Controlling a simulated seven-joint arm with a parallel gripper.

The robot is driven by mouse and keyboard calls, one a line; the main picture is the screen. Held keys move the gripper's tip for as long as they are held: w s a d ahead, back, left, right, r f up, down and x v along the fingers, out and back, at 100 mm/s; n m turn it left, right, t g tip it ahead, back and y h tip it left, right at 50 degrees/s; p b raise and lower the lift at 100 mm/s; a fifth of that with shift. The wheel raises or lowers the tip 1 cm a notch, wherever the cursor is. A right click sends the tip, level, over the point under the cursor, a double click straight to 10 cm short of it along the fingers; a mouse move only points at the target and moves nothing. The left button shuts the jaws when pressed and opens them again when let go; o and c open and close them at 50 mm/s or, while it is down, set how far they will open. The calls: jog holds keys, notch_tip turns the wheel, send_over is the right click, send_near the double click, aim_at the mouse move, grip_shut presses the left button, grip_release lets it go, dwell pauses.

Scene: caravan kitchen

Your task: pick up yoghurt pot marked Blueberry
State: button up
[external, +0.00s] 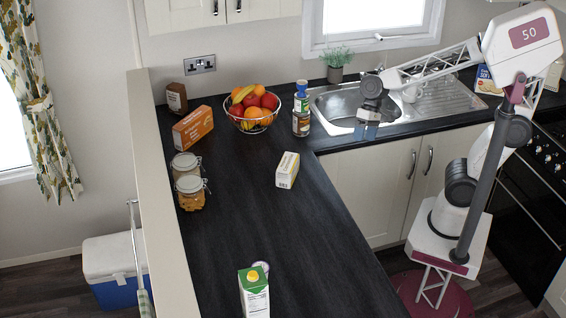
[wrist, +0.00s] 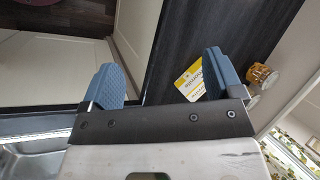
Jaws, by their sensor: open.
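My gripper (external: 366,132) is in front of the sink in the external view, empty and pointing down. In the wrist view its two blue fingers (wrist: 162,75) stand wide apart. A small round pot (external: 260,267) is partly hidden behind the milk carton at the near end of the worktop in the external view. It may be the yoghurt pot; no Blueberry marking can be read. My gripper is far from it, up and to the right. I cannot make this pot out in the wrist view.
A green-and-white carton (external: 254,291) stands close in front of the pot. A white-and-yellow box (external: 287,170) lies mid-worktop; it also shows beside the right finger (wrist: 188,80). Jars (external: 190,192), an orange box (external: 193,127) and a fruit bowl (external: 252,126) stand farther back.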

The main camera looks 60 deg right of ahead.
jog(key=w+a+f+m+g+y, duration=0.1)
jog(key=w+a+m+y, duration=0.15)
jog(key=a, duration=0.65)
jog(key=w+a+f+m+g+y, duration=0.15)
jog(key=w+a, duration=0.25)
jog(key=a, duration=0.5)
jog(key=m+g+y, duration=0.1)
jog(key=m+y, duration=0.5)
send_near(263, 263)
jog(key=s+d+r, duration=0.2)
jog(key=d+r, duration=0.2)
jog(key=d, duration=0.2)
jog(key=a+f+m, duration=0.1)
jog(key=a+f, duration=0.1)
jog(key=a, duration=0.1)
jog(key=a+f+m+t+y, duration=0.1)
jog(key=a+f, duration=0.1)
jog(key=a, duration=0.1)
jog(key=a+f+m+y, duration=0.1)
jog(key=a+f, duration=0.1)
jog(key=a, duration=0.2)
jog(key=shift+w+f+m, duration=0.15)
jog(key=shift+f+m, duration=0.05)
jog(key=shift+m, duration=0.2)
jog(key=shift+a+r, duration=0.1)
jog(key=shift+a, duration=1.2)
jog(key=shift+s+a, duration=0.25)
jog(key=shift+a, duration=1.05)
jog(key=shift+s+a, duration=0.25)
jog(key=shift+a, duration=1.05)
